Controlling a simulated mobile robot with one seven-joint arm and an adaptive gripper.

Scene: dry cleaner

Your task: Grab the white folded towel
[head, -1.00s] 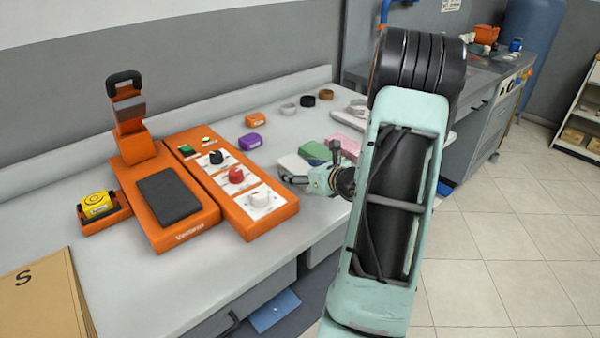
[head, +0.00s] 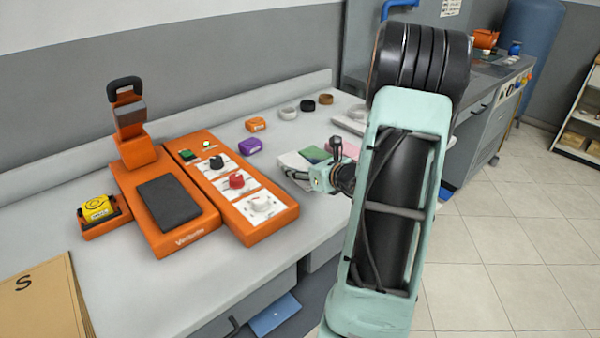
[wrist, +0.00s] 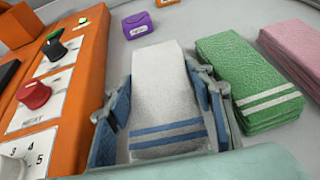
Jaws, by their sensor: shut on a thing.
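The white folded towel (wrist: 162,92) has two blue stripes at its near end and lies in the middle of the wrist view. My gripper (wrist: 165,105) has one finger along each long side of it and is shut on it. In the head view my gripper (head: 300,176) is at the counter just right of the orange control panel, and the white towel (head: 293,160) shows only in part behind it. I cannot tell whether the towel is clear of the counter.
A green folded towel (wrist: 245,78) lies close on the right, with a pink one (wrist: 295,50) beyond it. The orange control panel (wrist: 65,75) with knobs stands close on the left. A purple block (wrist: 137,24) lies behind on the grey counter (head: 130,290).

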